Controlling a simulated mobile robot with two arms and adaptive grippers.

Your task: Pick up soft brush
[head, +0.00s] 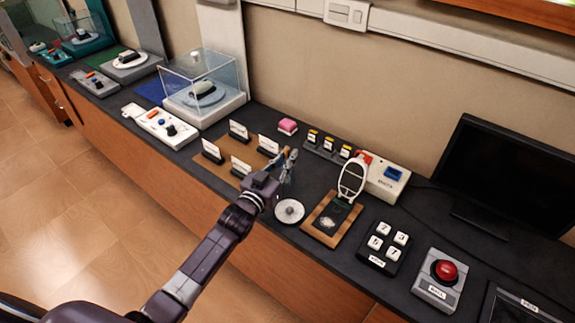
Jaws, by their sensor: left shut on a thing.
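My left gripper (284,169) reaches in from the lower left and is over the dark counter, near the brown card mat. It is shut on a slim thing, which looks like the soft brush (292,161), held roughly upright. The fingers cover much of it, and its bristles are too small to make out. A round pale dish (289,211) lies on the counter just below the gripper. My right gripper is not in view.
The mat (214,179) with several label cards is left of the gripper. A wooden board (318,232) with an upright oval magnifier (352,179) is to the right. Farther right are a keypad (383,248), a red button box (438,281) and a monitor (510,185).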

